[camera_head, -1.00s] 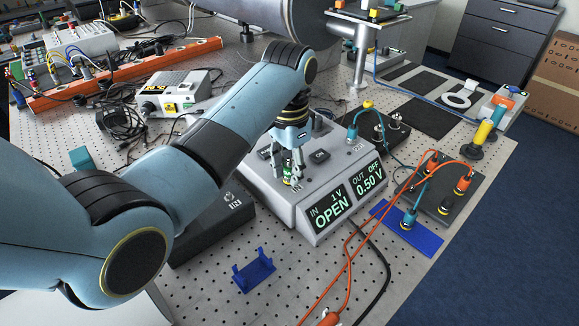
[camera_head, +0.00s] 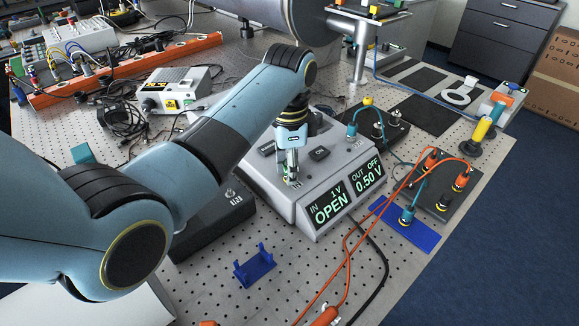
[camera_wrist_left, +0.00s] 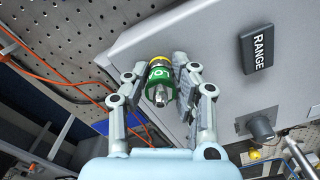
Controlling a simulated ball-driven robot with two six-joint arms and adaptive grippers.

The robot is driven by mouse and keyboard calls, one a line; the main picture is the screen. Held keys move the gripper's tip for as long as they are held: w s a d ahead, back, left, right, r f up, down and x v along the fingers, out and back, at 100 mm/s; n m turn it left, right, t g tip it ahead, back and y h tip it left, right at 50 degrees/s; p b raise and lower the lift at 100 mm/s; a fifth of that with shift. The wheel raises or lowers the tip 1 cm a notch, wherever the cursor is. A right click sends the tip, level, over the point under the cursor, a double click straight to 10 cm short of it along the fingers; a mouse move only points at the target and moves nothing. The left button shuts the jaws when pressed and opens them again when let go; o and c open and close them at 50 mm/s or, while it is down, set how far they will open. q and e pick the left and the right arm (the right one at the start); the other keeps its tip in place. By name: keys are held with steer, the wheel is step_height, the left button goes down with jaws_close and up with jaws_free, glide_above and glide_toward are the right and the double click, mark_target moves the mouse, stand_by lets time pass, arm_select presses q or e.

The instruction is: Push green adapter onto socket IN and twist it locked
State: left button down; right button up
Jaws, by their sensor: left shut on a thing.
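The green adapter (camera_wrist_left: 157,86) shows in the left wrist view with a metal end toward me and a yellow band behind it. My left gripper (camera_wrist_left: 158,82) is shut around it, one finger on each side. In the head view my left gripper (camera_head: 290,172) points down over the front left of the grey test unit (camera_head: 270,192). The adapter is mostly hidden by the fingers there. Socket IN is hidden under the adapter and fingers, so I cannot tell how far the adapter sits on it. My right gripper is not in view.
The unit's display (camera_head: 330,207) reads IN 1 V OPEN and OUT OFF 0.50 V. A RANGE button (camera_wrist_left: 257,53) is on its top. Orange cables (camera_head: 349,250) run at its right.

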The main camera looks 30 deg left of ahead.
arm_select(q)
steer(key=shift+s+f, duration=0.1)
steer(key=shift+f, duration=0.05)
steer(key=m, duration=0.5)
steer(key=shift+s, duration=0.1)
steer(key=shift+m, duration=0.7)
steer(key=c, duration=1.5)
jaws_free()
steer(key=shift+m, duration=0.3)
steer(key=o, duration=0.5)
steer(key=shift+r, duration=3.75)
